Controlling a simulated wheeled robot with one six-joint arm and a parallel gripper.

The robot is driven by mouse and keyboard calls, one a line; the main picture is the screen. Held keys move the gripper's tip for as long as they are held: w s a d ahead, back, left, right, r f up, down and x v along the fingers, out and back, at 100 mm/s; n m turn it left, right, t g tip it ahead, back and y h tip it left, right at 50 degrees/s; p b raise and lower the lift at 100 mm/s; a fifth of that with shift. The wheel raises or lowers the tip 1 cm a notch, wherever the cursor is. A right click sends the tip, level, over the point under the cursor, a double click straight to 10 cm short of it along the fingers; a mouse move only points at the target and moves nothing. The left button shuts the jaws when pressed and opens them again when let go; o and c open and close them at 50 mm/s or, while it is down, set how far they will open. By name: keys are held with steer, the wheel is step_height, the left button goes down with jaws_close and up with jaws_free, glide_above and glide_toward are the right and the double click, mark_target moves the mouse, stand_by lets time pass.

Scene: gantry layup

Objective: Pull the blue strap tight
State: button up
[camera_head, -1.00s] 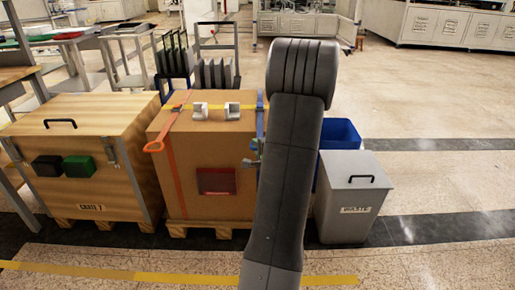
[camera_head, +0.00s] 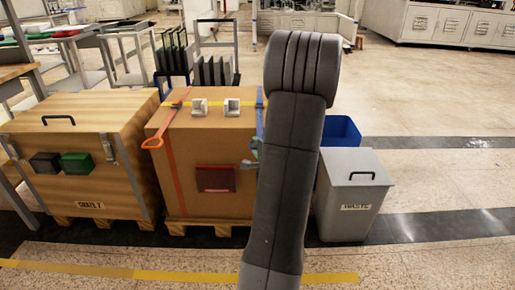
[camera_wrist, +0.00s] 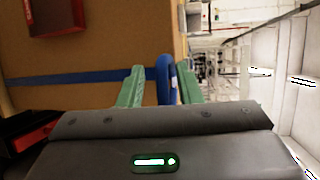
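The blue strap (camera_head: 260,125) runs down the right part of the cardboard box's front (camera_head: 200,150) in the head view, mostly hidden behind my arm. In the wrist view the strap (camera_wrist: 90,76) crosses the box face sideways. A blue upright piece, likely the strap's handle or loop (camera_wrist: 162,82), stands between the two green fingers of my gripper (camera_wrist: 162,88). A gap shows between it and the left finger; it lies close to the right finger, and contact is unclear. In the head view my gripper (camera_head: 250,164) is small and partly hidden by my arm at the box's right side.
An orange strap with a loop handle (camera_head: 153,143) is on the box's left. White corner pieces (camera_head: 199,106) and a yellow strap are on top. A wooden crate (camera_head: 85,165) stands left, a waste bin (camera_head: 350,195) and blue bin (camera_head: 340,131) right. The front floor is clear.

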steer(key=p+v, duration=0.1)
steer(key=v, duration=1.2)
steer(key=shift+s+d+p, duration=0.15)
steer(key=shift+s+p, duration=0.2)
steer(key=shift+p, duration=0.05)
steer(key=b+x, duration=0.1)
steer(key=x, duration=1.3)
steer(key=shift+r, duration=0.2)
steer(key=shift+w+b, duration=0.1)
steer(key=shift+b, duration=0.2)
steer(key=p+v, duration=0.2)
steer(key=v, duration=1.2)
glide_toward(260, 132)
steer(key=a, duration=0.1)
steer(key=w+a+f, duration=0.1)
steer(key=a, duration=0.1)
steer(key=w+a+f, duration=0.1)
steer(key=shift+w+a+f+b, duration=0.15)
steer(key=shift+w+a+b, duration=0.05)
steer(key=shift+a+b, duration=0.15)
